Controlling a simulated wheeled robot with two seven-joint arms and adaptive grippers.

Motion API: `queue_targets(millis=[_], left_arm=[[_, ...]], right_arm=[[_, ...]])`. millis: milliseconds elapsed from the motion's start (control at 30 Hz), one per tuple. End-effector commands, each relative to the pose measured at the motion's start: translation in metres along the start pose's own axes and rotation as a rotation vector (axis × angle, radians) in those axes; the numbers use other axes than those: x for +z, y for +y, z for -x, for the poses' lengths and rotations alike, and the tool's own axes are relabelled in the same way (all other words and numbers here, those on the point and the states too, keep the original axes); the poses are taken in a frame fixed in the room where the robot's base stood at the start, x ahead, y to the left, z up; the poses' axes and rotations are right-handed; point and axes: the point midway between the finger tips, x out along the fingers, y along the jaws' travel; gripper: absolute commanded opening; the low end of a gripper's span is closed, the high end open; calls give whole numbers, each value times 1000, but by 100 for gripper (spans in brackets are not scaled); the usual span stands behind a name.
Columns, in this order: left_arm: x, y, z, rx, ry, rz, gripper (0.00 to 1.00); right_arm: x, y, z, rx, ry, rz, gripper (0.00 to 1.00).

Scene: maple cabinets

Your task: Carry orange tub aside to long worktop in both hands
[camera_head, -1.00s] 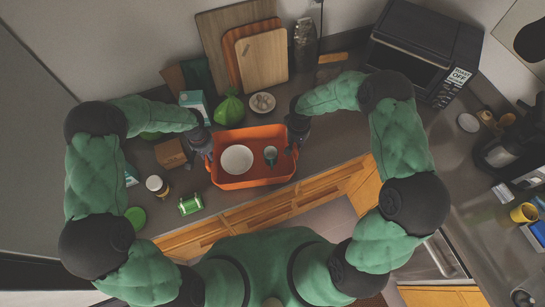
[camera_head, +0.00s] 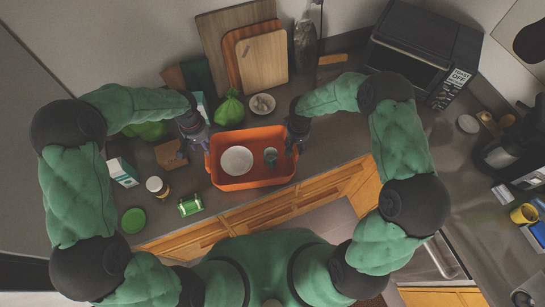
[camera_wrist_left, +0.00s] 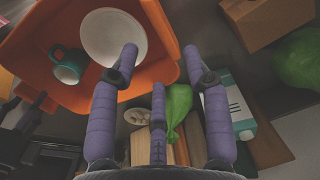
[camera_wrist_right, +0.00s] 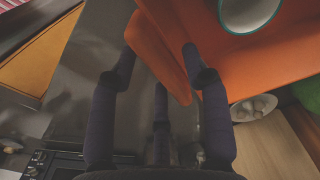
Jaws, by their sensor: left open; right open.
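The orange tub (camera_head: 250,183) sits on the worktop in front of me in the head view, with a white bowl (camera_head: 237,160) and a teal-rimmed mug (camera_head: 270,156) inside. My left gripper (camera_head: 197,146) is open at the tub's left end; its fingers (camera_wrist_left: 160,62) show near the tub's rim in the left wrist view, and I cannot tell whether they touch. My right gripper (camera_head: 294,144) is open at the tub's right end. In the right wrist view its fingers (camera_wrist_right: 160,62) are on either side of the tub's end wall (camera_wrist_right: 155,50).
A green bag (camera_head: 229,110) and a small dish (camera_head: 262,104) stand behind the tub, before the cutting boards (camera_head: 262,60). Worktop right of the tub is clear.

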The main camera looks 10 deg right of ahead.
Motion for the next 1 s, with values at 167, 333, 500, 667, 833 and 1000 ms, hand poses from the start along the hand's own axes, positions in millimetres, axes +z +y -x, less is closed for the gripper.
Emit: queue_targets(millis=[167,333,500,667,833,1000], left_arm=[[0,0,24,0,1,0,48],[0,0,32,0,0,0,48],[0,0,33,0,-1,0,48],[0,0,32,0,-1,0,48],[0,0,32,0,-1,0,48],[0,0,32,0,-1,0,48]], right_arm=[[0,0,0,0,0,0,48],[0,0,2,0,1,0,48],[-1,0,20,1,3,0,48],[-2,0,51,0,5,0,48],[-1,0,84,1,4,1,48],[-1,0,107,0,2,0,48]])
